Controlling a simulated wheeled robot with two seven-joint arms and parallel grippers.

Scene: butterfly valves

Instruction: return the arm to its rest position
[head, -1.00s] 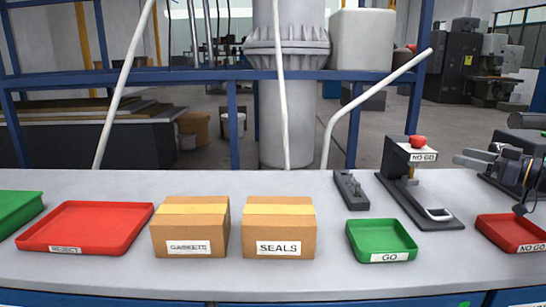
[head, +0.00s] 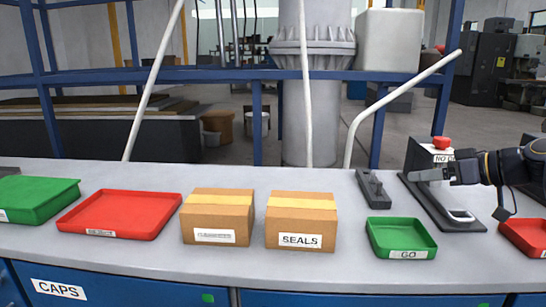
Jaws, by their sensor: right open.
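My right arm comes in from the right edge, and its gripper (head: 432,174) points left, level above the bench. The gripper overlaps the black stand with a red knob (head: 441,143) and partly covers its NO GO label. I cannot tell whether it touches the stand. Its jaws are open, and I see nothing between them. My left gripper is out of view.
On the grey bench (head: 300,272) stand a green tray (head: 35,205), a red tray (head: 118,215), a gaskets box (head: 217,223), a SEALS box (head: 300,228), the green GO tray (head: 401,243) and a red tray (head: 528,240). A dark grey block (head: 372,188) lies behind the GO tray.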

